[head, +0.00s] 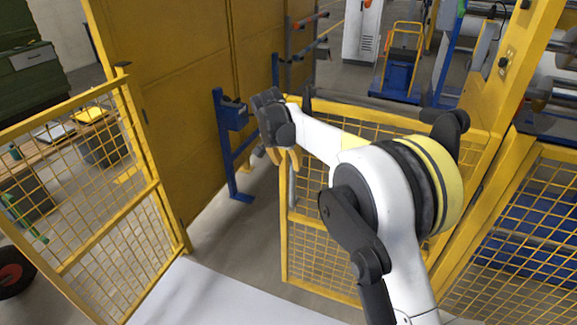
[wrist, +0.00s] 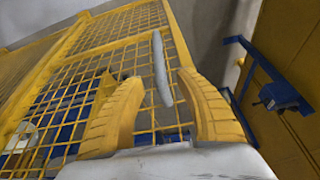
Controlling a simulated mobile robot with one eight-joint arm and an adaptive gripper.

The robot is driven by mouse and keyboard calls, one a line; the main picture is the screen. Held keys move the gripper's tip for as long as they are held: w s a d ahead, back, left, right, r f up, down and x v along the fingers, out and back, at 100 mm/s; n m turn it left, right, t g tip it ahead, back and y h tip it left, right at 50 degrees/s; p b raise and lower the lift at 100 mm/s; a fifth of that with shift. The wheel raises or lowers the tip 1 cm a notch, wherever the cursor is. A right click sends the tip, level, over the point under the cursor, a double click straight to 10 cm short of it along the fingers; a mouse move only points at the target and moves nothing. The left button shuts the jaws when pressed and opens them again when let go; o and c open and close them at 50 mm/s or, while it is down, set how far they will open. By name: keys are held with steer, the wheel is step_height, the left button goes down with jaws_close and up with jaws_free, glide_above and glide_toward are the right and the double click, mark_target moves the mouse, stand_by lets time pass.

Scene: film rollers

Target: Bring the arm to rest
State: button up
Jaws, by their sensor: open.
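My gripper (head: 288,158) is in the middle of the head view, at the end of my white and black arm, with its yellow fingers pointing down. In the wrist view its two yellow ribbed fingers (wrist: 160,110) stand apart with nothing held between them. The gripper is open and empty. It is in front of the gap beside a yellow mesh gate (head: 318,262), whose grey handle (head: 292,190) is just below the fingers. The handle also shows in the wrist view (wrist: 161,68), beyond the fingers. I cannot tell whether the fingers touch it.
A yellow mesh panel (head: 95,215) stands at the left. A tall yellow wall (head: 170,100) and a blue post with a box (head: 230,130) are behind the gripper. A blue cart (head: 399,72) stands far back. Bare floor (head: 235,235) shows between panel and gate.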

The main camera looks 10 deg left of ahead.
steer(key=s+d+r, duration=0.5)
steer(key=d, duration=0.3)
steer(key=s+d+r+n+t+y, duration=0.1)
steer(key=s+d+r, duration=0.35)
steer(key=d, duration=0.35)
steer(key=s+d+r, duration=0.5)
steer(key=d, duration=0.4)
steer(key=s+d+f, duration=0.2)
steer(key=s+d, duration=0.2)
steer(key=s, duration=0.3)
steer(key=s+d+f+n+t, duration=0.1)
steer(key=s+d+f, duration=0.2)
steer(key=s, duration=0.4)
steer(key=s+d+f, duration=0.2)
steer(key=s+d, duration=0.3)
steer(key=s, duration=0.3)
steer(key=shift+d+f+n+t+b, duration=0.2)
steer(key=shift+d+n+t+b, duration=0.1)
steer(key=shift+d+t+b, duration=0.1)
